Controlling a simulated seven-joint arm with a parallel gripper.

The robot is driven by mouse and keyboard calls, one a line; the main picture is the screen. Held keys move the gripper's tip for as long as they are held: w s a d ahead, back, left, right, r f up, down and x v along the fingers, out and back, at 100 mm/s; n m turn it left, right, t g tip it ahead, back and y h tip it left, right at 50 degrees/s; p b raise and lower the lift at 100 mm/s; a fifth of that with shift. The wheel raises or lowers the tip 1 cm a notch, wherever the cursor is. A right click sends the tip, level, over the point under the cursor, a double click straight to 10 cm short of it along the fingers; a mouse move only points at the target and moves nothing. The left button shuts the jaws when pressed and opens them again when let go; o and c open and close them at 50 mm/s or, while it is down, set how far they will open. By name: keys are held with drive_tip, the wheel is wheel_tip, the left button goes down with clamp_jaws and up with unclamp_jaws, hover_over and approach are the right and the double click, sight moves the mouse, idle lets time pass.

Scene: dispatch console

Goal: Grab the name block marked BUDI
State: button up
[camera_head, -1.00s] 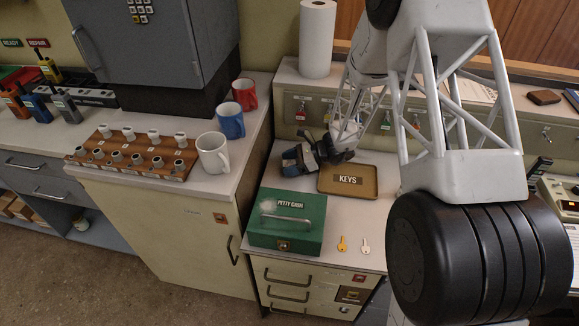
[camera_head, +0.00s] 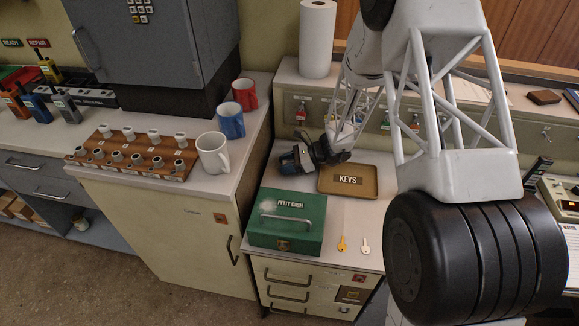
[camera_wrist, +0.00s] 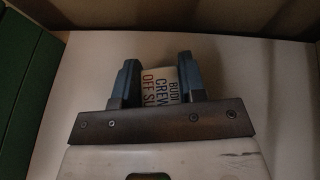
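My gripper (camera_wrist: 158,75) shows in the wrist view with its two blue fingers apart. A pale block with dark lettering (camera_wrist: 158,84) shows in the gap between them. The lettering reads BUDI, CREW and OFF, and the right finger and the gripper's dark crossbar cover the rest. I see no clear grip on the block, and contact with the fingers is hard to judge. In the head view my gripper (camera_head: 290,160) is low over the counter, behind the green petty cash box and left of the KEYS tray. The block cannot be made out there.
The green PETTY CASH box (camera_head: 287,236) stands in front of my gripper, and the KEYS tray (camera_head: 377,191) lies to its right. Two keys (camera_head: 342,244) lie on the counter. Several mugs (camera_head: 213,153) and a wooden rack (camera_head: 108,168) of small holders stand on the left cabinet.

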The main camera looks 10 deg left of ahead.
drive_tip(key=c, duration=0.3)
drive_tip(key=shift+c, duration=0.2)
drive_tip(key=shift+r, duration=0.2)
drive_tip(key=shift+r, duration=4.85)
